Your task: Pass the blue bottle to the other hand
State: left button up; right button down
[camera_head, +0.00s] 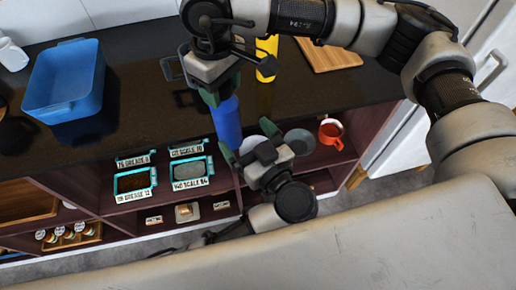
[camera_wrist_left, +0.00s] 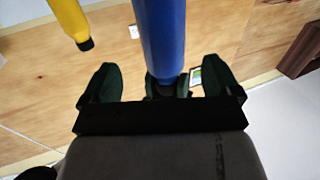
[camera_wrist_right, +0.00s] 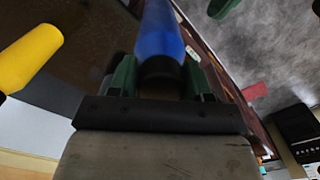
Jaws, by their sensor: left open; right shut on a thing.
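The blue bottle (camera_head: 227,122) hangs below my right gripper (camera_head: 218,95), which is shut on its upper part. In the right wrist view the bottle (camera_wrist_right: 160,40) runs up from between the right fingers (camera_wrist_right: 160,80). My left gripper (camera_head: 248,140) is open near the bottle's lower part. In the left wrist view the bottle (camera_wrist_left: 162,40) lines up with the gap between the open left fingers (camera_wrist_left: 160,85). The left fingers are not closed on it. How deep the bottle sits between them is hard to tell. One left fingertip also shows in the right wrist view (camera_wrist_right: 221,6).
A yellow bottle (camera_head: 267,58) stands on the dark counter (camera_head: 135,65), near a wooden board (camera_head: 328,55). A blue bin (camera_head: 63,80) is at left. Below, shelves hold labelled teal trays (camera_head: 135,182), a red mug (camera_head: 331,132) and a grey bowl (camera_head: 299,141).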

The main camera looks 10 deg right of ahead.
aim_at(235, 123)
pick_arm(q)
jog(key=x, duration=0.7)
jog(key=shift+w, duration=0.15)
jog(key=shift+c, duration=0.2)
jog(key=c, duration=1)
jog(key=shift+c, duration=1.4)
pick_arm(e)
jog(key=c, duration=0.7)
grip_release()
jog(key=shift+o, duration=1.4)
jog(key=shift+r, duration=0.1)
